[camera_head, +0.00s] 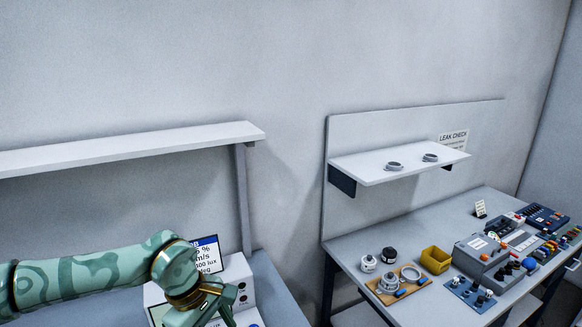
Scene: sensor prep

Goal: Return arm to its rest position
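My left arm (95,273), green with darker patterns, reaches in from the left edge. Its gripper (217,306) is at the bottom of the view, in front of a white instrument (240,276) with a display. The gripper points down and is partly cut off by the bottom edge. Whether its fingers are apart or hold anything cannot be made out. My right arm and gripper are not in view.
A display (208,254) stands behind my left wrist. An empty shelf (120,149) hangs above the left bench. On the right bench (345,246) are a wooden board (383,293) with parts, a yellow bin (435,260) and electrical boxes (486,256). Two rings lie on the right shelf (375,175).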

